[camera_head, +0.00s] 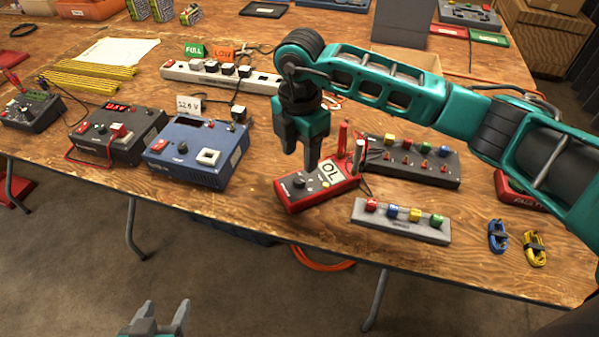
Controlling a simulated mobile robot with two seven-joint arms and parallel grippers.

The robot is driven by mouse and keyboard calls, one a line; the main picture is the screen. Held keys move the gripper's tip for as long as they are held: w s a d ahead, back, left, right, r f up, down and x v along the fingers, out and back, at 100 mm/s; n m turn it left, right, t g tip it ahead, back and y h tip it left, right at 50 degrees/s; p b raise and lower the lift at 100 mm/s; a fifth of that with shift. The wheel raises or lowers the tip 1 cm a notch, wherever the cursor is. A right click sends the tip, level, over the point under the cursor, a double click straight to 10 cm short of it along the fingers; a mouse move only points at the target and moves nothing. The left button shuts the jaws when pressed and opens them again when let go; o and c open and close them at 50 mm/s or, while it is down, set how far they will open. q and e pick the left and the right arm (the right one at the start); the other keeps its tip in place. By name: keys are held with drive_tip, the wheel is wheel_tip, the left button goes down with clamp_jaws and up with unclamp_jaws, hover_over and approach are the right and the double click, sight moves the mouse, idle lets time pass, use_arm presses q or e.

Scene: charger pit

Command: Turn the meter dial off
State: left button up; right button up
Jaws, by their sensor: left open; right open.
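A red multimeter (316,188) lies on the wooden table near its front edge, with a small screen reading "OL". Its dark round dial (298,183) is on the left part of its face; the dial's exact setting is too small to read. My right gripper (301,158) points down just above and behind the meter, open, with nothing between its fingers. It appears apart from the dial. My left gripper (165,318) is low at the bottom edge, in front of the table, open and empty.
A grey strip with coloured knobs (400,222) and a dark switch box (412,163) lie to the right. A blue power supply (196,153) is to the left. A white power strip (222,78) lies behind.

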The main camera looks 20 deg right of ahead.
sight(300, 179)
wheel_tip(300, 179, down, 7)
drive_tip(key=shift+r, duration=0.15)
clamp_jaws()
idle(0.6)
